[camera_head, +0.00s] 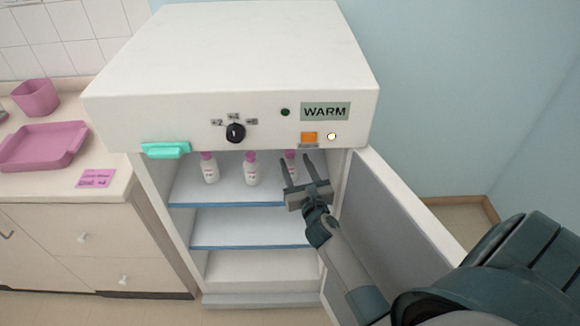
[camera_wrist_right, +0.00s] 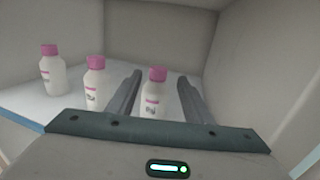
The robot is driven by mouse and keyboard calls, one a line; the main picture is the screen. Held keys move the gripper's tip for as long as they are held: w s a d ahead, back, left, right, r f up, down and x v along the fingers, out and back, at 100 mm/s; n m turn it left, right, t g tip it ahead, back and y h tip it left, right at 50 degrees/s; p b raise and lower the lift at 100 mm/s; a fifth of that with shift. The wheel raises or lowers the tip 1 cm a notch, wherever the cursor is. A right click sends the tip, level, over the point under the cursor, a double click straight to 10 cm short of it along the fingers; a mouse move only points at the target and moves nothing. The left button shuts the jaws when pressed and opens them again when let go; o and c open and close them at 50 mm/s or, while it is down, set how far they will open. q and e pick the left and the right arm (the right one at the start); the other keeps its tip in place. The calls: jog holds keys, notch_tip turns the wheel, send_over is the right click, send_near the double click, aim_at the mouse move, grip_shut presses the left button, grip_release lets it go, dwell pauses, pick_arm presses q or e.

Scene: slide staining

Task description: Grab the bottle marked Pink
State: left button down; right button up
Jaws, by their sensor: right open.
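Three white bottles with pink caps stand upright in a row on the top shelf (camera_head: 225,191) of the open cabinet: a left bottle (camera_head: 210,170), a middle bottle (camera_head: 251,171) and a right bottle (camera_head: 290,163). Their labels are too small to read. My right gripper (camera_head: 296,161) is open and reaches in at the right bottle, partly covering it in the head view. In the right wrist view the right bottle (camera_wrist_right: 154,97) shows between the two open fingers, apart from both. The middle bottle (camera_wrist_right: 94,84) is just left of the left finger. My left gripper is not in view.
The cabinet (camera_head: 235,75) has a WARM sign, a black knob (camera_head: 235,132) and a teal handle-like piece (camera_head: 166,149). Its door (camera_head: 385,225) stands open at the right, beside my right arm. A pink tray (camera_head: 42,146) and pink container (camera_head: 36,97) are on the left counter. The lower shelf (camera_head: 245,229) is empty.

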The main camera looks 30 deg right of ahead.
aim_at(291, 158)
jog(key=shift+w, duration=0.1)
jog(key=x, duration=0.1)
jog(key=b+x, duration=0.1)
jog(key=x, duration=0.1)
jog(key=shift+w+f+b, duration=0.25)
jog(key=shift+w+b, duration=0.15)
jog(key=shift+w+d, duration=0.2)
jog(key=shift+w, duration=0.4)
jog(key=shift+c, duration=0.3)
jog(key=shift+r, duration=0.1)
grip_shut()
